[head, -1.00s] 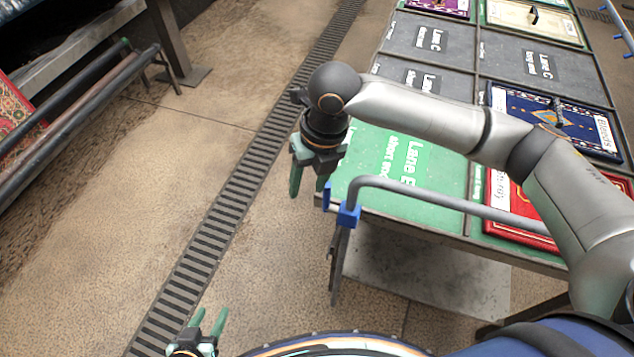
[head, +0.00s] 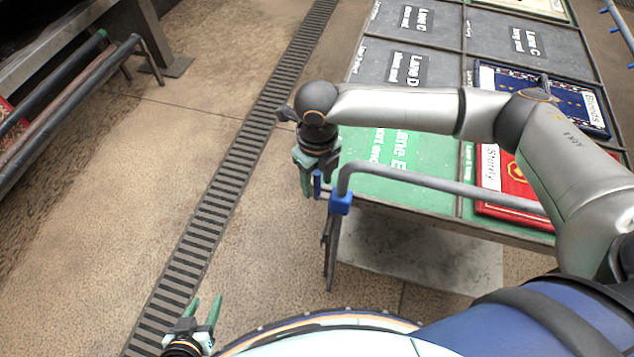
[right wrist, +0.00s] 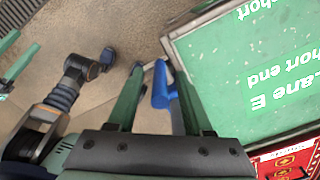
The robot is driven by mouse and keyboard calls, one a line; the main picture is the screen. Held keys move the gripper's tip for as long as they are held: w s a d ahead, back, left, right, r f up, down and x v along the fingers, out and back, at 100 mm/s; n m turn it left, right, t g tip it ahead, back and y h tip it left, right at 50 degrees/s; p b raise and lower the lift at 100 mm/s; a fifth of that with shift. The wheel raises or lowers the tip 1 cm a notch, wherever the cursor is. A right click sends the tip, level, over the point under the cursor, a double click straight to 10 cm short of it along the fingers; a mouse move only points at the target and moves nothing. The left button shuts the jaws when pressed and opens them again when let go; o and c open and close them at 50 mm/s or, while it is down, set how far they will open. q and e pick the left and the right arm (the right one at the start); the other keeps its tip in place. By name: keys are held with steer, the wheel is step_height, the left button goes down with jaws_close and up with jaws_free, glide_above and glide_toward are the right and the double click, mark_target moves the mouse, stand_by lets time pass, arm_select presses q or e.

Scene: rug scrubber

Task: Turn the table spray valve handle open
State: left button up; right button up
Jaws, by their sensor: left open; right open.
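The spray valve is blue, with its body (head: 341,200) at the bent end of a grey pipe (head: 440,186) by the green table's near left corner. Its upright blue handle (head: 317,184) stands just left of the body. My right gripper (head: 313,190) points down around the handle and is open. In the right wrist view, the blue handle (right wrist: 160,88) lies between the two green fingers, nearer the right one. Whether either finger touches it, I cannot tell.
The table (head: 400,180) has labelled lanes, with a red rug (head: 515,190) and a dark blue rug (head: 555,95) on its right. A dark hose-like part (head: 330,250) hangs below the valve. A slotted drain (head: 235,160) crosses open floor. A roller rack (head: 75,105) stands left.

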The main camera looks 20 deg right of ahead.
steer(key=shift+f, duration=0.8)
steer(key=shift+c, duration=0.4)
jaws_close()
steer(key=shift+s, duration=0.1)
stand_by(0.4)
